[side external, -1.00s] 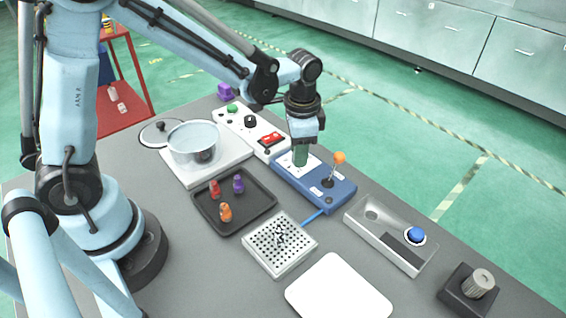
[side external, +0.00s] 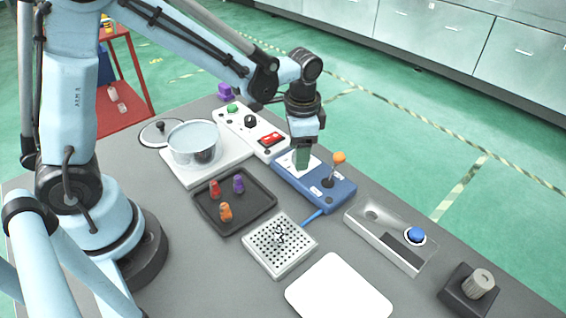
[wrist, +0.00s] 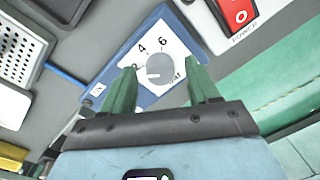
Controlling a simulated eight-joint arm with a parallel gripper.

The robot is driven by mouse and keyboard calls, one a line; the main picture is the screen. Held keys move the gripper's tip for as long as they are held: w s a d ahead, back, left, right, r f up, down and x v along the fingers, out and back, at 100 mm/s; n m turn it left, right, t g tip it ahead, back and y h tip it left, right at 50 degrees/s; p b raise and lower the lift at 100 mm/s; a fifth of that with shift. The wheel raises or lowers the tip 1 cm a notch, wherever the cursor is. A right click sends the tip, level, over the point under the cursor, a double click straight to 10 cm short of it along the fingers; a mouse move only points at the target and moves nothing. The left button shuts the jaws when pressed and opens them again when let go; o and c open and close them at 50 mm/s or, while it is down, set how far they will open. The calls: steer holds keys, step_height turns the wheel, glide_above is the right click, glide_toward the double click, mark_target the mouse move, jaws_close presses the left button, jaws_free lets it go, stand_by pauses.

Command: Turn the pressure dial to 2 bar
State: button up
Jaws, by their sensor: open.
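The pressure dial is a grey round knob (wrist: 158,68) on a white scale plate (wrist: 146,45) marked 4, 6 and bar. It sits on a blue box (side external: 340,192), whose face also shows in the wrist view (wrist: 112,77). My gripper (wrist: 162,70) is open over the dial, with one green finger on either side of the knob and a gap at each side. In the side view my gripper (side external: 302,160) points down and hides the knob. The knob's exact setting is too small to read.
A lever with an orange ball (side external: 339,158) stands on the same blue box, close to my gripper. A white panel with a red switch (side external: 271,139) lies behind. A perforated block (side external: 280,246) and a dark tray (side external: 252,218) lie in front.

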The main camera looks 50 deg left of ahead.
step_height(320, 180, up, 12)
steer(key=shift+s+d, duration=0.2)
steer(key=shift+d, duration=0.1)
stand_by(0.5)
steer(key=s+a+f+n+t, duration=0.2)
steer(key=s+a+n+t, duration=0.3)
steer(key=s, duration=0.4)
steer(key=shift+s+n+t+h, duration=0.25)
steer(key=shift+n+t+h, duration=0.05)
steer(key=shift+n+t, duration=0.55)
steer(key=shift+r, duration=0.1)
